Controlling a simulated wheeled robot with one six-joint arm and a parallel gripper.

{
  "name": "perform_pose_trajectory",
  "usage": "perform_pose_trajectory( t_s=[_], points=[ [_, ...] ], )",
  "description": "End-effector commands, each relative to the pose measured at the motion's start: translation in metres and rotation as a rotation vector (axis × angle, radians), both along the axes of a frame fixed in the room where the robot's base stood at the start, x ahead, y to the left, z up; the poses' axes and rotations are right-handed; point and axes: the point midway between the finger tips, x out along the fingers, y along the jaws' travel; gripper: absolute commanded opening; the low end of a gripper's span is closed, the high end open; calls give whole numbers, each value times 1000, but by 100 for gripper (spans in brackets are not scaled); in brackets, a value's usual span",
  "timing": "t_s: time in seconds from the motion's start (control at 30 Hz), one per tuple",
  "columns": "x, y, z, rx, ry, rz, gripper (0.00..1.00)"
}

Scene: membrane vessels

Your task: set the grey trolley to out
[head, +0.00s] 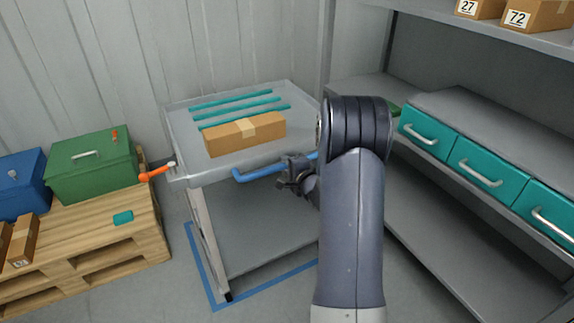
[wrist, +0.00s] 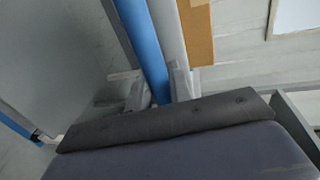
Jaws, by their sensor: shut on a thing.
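The grey trolley (head: 187,136) stands against the back wall, with a blue push handle (head: 262,172) along its near side. It carries a taped cardboard box (head: 222,141) and several teal strips (head: 232,100) on its top. My gripper (head: 290,175) is at the blue handle, its jaws closed around it. In the wrist view the blue handle (wrist: 146,45) runs between the fingers of my gripper (wrist: 158,88). My arm hides the right part of the handle and the trolley's right side.
A blue outline (head: 262,290) is marked on the floor around the trolley's legs. A wooden pallet (head: 110,255) with a green box (head: 93,170) and a blue box (head: 20,185) is on the left. Grey shelving with teal drawers (head: 487,170) stands on the right.

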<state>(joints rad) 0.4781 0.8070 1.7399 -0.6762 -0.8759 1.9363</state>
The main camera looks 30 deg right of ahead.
Motion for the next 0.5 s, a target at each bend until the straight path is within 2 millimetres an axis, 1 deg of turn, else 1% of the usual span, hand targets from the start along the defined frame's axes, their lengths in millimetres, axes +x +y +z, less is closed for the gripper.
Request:
perform_pose_trajectory(
  t_s=[0.03, 0.13, 0.17, 0.5],
  points=[
    [0, 0, 0, 0, 0, 0, 9],
    [0, 0, 0, 0, 0, 0, 1],
    [0, 0, 0, 0, 1, 0, 0],
    [2, 0, 0, 0, 1, 0, 0]
  ],
)
